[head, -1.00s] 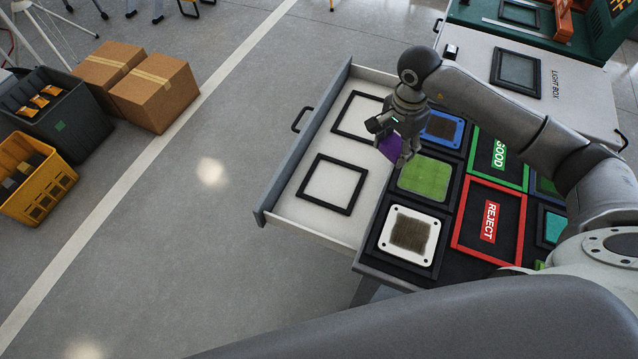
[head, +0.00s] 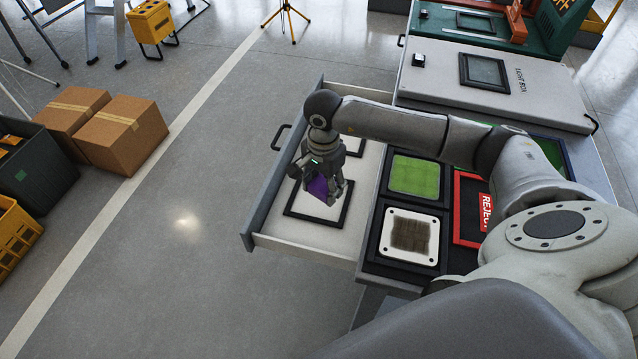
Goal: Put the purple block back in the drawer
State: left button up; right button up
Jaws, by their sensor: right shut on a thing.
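The purple block (head: 318,187) is held between the fingers of my right gripper (head: 322,195). My right gripper is shut on it, and its fingers hide part of the block. The block shows over the open drawer (head: 290,228), over the nearer of two black square frames (head: 314,218) on the drawer's white floor. I cannot tell how high above the floor it is. The farther frame is mostly hidden by my right arm. My left gripper is not in view.
The work top beside the drawer bears a green pad (head: 414,176), a white-rimmed brown pad (head: 409,235) and a red REJECT frame (head: 470,208). A light box (head: 495,82) stands beyond. Cardboard boxes (head: 122,135) lie on the floor at left.

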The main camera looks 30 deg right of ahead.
aim_at(320, 184)
jog(key=w+f+b, duration=0.1)
jog(key=w+d+f+b, duration=0.1)
jog(key=f, duration=0.1)
jog(key=w+f+b, duration=0.1)
jog(key=shift+w+d+f+b, duration=0.25)
jog(key=shift+d+f+b, duration=0.1)
jog(key=shift+f+b, duration=0.05)
jog(key=shift+w+d+f, duration=0.1)
jog(key=shift+w+f, duration=0.1)
jog(key=shift+w, duration=0.05)
jog(key=shift+w+d+f+b, duration=0.2)
jog(key=shift+f+b, duration=0.25)
jog(key=shift+b, duration=0.2)
jog(key=shift+w+f+b, duration=0.1)
jog(key=shift+f+b, duration=0.8)
jog(key=shift+f, duration=0.55)
jog(key=shift+f, duration=0.15)
jog(key=o, duration=1)
